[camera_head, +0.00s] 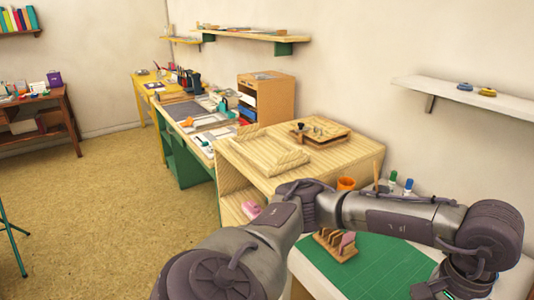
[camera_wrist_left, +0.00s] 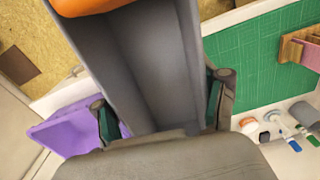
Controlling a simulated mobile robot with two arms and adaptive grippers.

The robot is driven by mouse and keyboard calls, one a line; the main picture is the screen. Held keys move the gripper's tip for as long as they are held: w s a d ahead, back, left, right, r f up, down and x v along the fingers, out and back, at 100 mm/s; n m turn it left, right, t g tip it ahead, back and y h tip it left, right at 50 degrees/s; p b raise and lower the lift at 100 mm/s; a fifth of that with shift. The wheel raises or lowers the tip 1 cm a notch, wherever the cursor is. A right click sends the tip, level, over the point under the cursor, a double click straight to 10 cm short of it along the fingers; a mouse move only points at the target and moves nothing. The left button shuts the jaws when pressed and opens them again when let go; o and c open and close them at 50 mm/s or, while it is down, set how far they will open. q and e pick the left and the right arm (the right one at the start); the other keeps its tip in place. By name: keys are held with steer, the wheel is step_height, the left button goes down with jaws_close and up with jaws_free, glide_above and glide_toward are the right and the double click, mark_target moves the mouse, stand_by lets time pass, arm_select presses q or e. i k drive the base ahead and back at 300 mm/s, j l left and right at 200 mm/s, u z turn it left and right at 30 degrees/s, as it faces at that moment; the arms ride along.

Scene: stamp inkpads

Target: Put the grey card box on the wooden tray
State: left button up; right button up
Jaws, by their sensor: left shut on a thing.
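The grey card box (camera_wrist_left: 140,75) fills the middle of the left wrist view, tilted in the picture. My left gripper (camera_wrist_left: 163,110) is shut on it, with a finger on either side. The box and this gripper cannot be made out in the head view, where my arm crosses the lower right. A brown wooden tray (camera_head: 335,137) with small dark and grey knobbed things on it lies on the light wood cabinet. A flat, paler wooden piece with raised edges (camera_head: 288,161) lies left of it; I cannot tell whether it is a tray. My right gripper is not in view.
The light wood cabinet top (camera_head: 240,163) has bare patches. A green mat (camera_head: 385,265) bears a wooden stamp rack (camera_head: 335,246). An orange cup (camera_head: 346,184) and bottles stand near the wall. A purple thing (camera_wrist_left: 70,128) is close to the left finger in the wrist view.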

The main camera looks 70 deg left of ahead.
mark_target(267, 152)
steer(key=k+j+u, duration=0.1)
steer(key=j+u, duration=0.25)
steer(key=j, duration=0.2)
steer(key=j+u, duration=0.4)
steer(key=j, duration=0.15)
steer(key=k+j, duration=0.05)
